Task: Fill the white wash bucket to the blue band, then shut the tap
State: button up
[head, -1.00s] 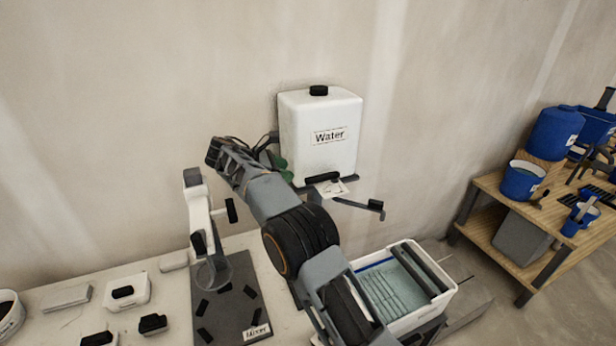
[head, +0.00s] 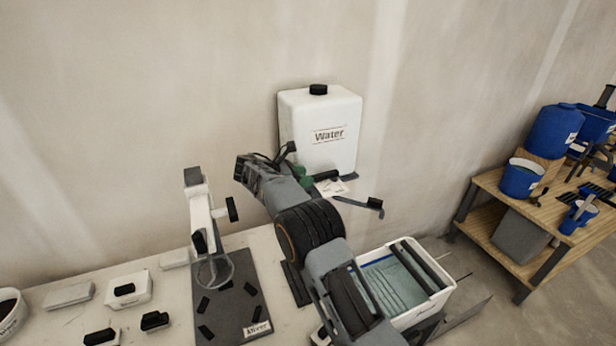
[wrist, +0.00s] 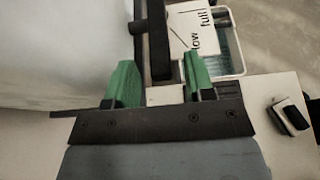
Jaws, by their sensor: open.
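The white water tank (head: 335,150) stands against the wall with a black tap handle (head: 327,176) at its lower front. A dark spout arm (head: 357,203) reaches right from there. My gripper (head: 305,177) is at the tap with its green fingers apart. In the wrist view the black handle (wrist: 158,42) lies between and ahead of the fingers of my gripper (wrist: 160,84), and contact cannot be told. The white wash bucket (head: 440,295) stands below right and holds teal, rippled water. Its blue band (head: 374,262) shows on the inner wall; the exact water level against it is unclear.
A card marked "full" (wrist: 202,32) is beside the handle. A dark mixer stand (head: 236,290) and small white and black items are on the bench at left. A wooden shelf (head: 490,185) with blue buckets stands at right.

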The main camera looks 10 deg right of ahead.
jog(key=shift+x, duration=1)
grip_shut()
